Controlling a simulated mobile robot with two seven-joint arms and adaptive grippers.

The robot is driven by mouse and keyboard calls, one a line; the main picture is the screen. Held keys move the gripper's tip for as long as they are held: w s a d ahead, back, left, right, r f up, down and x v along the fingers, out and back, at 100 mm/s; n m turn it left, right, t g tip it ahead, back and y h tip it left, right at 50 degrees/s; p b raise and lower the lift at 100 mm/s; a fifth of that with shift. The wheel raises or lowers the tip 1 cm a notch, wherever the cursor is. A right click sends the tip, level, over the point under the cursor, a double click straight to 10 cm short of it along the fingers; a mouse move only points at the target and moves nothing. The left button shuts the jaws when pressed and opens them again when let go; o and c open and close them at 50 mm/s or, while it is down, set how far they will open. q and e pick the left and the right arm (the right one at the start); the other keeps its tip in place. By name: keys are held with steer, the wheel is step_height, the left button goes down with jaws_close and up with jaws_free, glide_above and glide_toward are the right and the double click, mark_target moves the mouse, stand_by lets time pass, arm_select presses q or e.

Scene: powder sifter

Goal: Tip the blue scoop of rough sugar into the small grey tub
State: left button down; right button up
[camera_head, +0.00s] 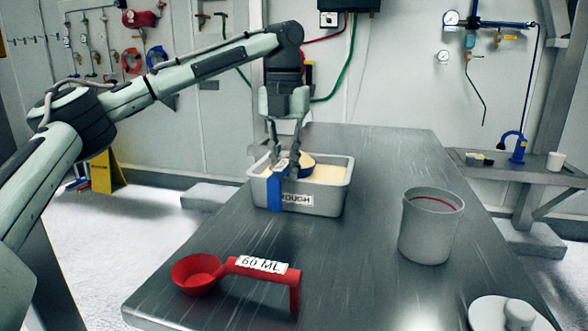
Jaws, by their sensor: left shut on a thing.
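My left gripper (284,160) points down at the near left part of a grey rectangular container (318,201) labelled "ROUGH", which holds pale cream sugar (328,174). It is shut on the blue scoop (274,192), whose bowl is at or just over the sugar. The scoop's blue end hangs down in front of the container's near wall. Whether the bowl is full cannot be told. The small grey tub (428,232) stands upright to the right, open at the top, with a red line inside its wall. My right gripper is out of view.
A red scoop (197,275) marked "60 ML" lies at the table's front left. A white round lid with a knob (517,316) is at the front right corner. The steel table (370,285) is clear between container and tub. A side shelf (520,170) stands behind right.

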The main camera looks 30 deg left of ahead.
arm_select(q)
steer(key=shift+d+r, duration=0.15)
steer(key=shift+r, duration=3.5)
steer(key=shift+w+d+f+g+y, duration=0.2)
steer(key=shift+d+y, duration=0.25)
steer(key=shift+y, duration=0.5)
steer(key=shift+w+d+g+y, duration=0.1)
steer(key=shift+d+g+y, duration=0.3)
steer(key=shift+y, duration=0.6)
steer(key=shift+w+d+f+g+y, duration=0.1)
steer(key=shift+d+g+y, duration=0.1)
steer(key=shift+d+y, duration=0.55)
steer(key=shift+a, duration=0.3)
steer(key=shift+s+a+r+t+h, duration=0.1)
steer(key=shift+a+r+t+h, duration=0.15)
steer(key=shift+a+r+h, duration=0.5)
steer(key=shift+s+a+r+t+h, duration=0.15)
steer(key=shift+r+t+h, duration=0.25)
steer(key=shift+h, duration=0.65)
steer(key=shift+s+a+r+t+h, duration=0.15)
steer(key=shift+a+r+h, duration=0.3)
steer(key=shift+r+h, duration=0.35)
